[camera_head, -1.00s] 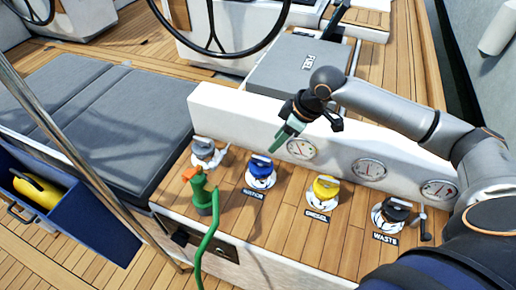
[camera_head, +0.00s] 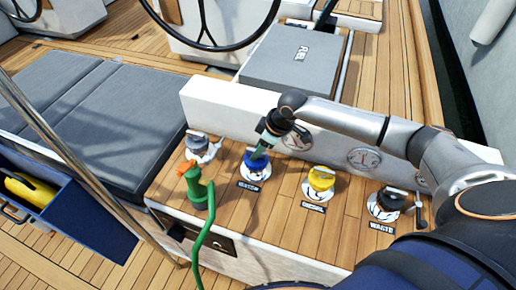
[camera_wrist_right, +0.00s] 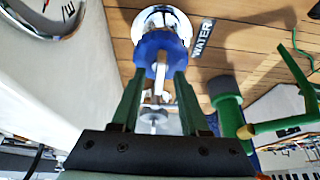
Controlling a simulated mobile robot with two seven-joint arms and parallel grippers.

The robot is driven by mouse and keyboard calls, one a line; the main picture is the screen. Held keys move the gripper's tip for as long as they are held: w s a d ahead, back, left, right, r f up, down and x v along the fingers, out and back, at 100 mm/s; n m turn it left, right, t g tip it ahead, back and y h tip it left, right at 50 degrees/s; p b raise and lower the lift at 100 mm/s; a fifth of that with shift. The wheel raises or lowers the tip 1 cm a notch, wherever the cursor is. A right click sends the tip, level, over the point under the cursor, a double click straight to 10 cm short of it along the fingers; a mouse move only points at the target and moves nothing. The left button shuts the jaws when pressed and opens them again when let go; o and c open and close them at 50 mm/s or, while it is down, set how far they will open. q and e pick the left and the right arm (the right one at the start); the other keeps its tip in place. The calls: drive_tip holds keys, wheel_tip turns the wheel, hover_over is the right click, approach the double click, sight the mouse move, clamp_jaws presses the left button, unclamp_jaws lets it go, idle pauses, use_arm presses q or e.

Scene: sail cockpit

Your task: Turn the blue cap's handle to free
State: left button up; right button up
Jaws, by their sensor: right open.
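The blue cap (camera_head: 254,168) sits on its round metal deck plate on the teak top, behind the WATER label. In the right wrist view the blue cap (camera_wrist_right: 160,46) shows its blue body and a metal handle (camera_wrist_right: 158,84) standing out from it. My right gripper (camera_head: 260,152) is over the cap in the head view. In the right wrist view its two green fingers (camera_wrist_right: 156,90) are open, one on each side of the handle. I cannot tell whether they touch the cap. My left gripper is in neither view.
A green hose nozzle (camera_head: 198,190) stands left of the blue cap, close by. A grey cap (camera_head: 197,145) is behind it. A yellow cap (camera_head: 321,178) and a black cap (camera_head: 390,200) stand to the right. A white wall with gauges (camera_head: 365,158) rises behind.

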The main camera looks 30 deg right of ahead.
clamp_jaws()
idle(0.4)
